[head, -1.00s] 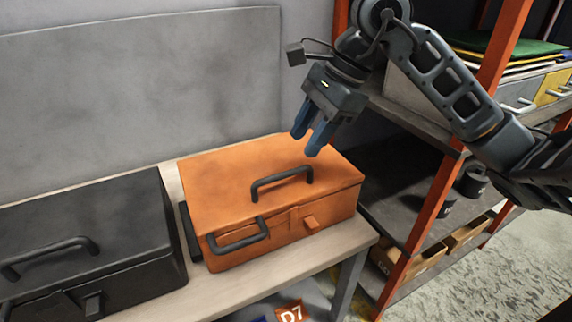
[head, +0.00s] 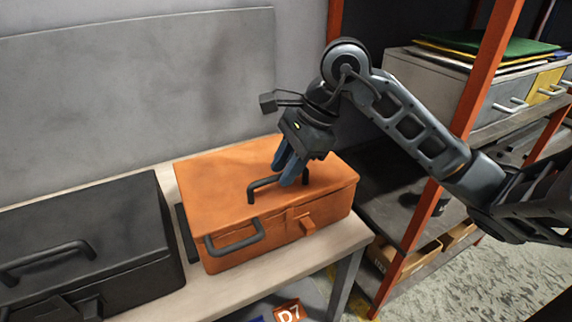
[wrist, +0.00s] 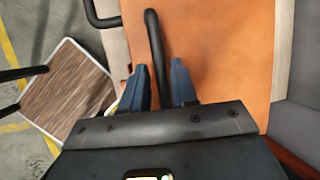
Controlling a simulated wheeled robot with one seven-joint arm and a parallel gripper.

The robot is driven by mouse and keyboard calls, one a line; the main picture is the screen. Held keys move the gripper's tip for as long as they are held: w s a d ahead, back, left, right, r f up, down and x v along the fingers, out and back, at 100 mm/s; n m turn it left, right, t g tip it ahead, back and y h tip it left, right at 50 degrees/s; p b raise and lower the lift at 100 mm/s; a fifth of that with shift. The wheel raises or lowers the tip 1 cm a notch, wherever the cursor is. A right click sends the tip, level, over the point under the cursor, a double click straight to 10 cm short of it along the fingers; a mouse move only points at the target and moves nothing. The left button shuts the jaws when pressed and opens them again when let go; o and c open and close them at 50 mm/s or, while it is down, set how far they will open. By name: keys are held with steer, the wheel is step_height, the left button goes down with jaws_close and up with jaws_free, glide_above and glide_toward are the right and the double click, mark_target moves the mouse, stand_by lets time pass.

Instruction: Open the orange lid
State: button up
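An orange box with an orange lid (head: 215,185) stands shut on the bench, and the lid also fills much of the wrist view (wrist: 220,45). A black bar handle (head: 264,183) stands on top of the lid and shows in the wrist view (wrist: 155,45). My gripper (head: 283,179) is at the lid handle, with its blue fingers apart. In the wrist view the handle bar runs between the two fingertips (wrist: 160,72), with gaps visible on both sides. Part of the handle is hidden behind the fingers in the head view.
A second black handle (head: 236,238) and an orange latch (head: 307,226) are on the box front. A black case (head: 120,215) stands close on the left. An orange-posted shelf (head: 440,185) rises at the right. A grey panel (head: 140,85) stands behind.

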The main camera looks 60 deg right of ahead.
jaws_close()
steer(key=shift+w+r, duration=0.1)
stand_by(0.4)
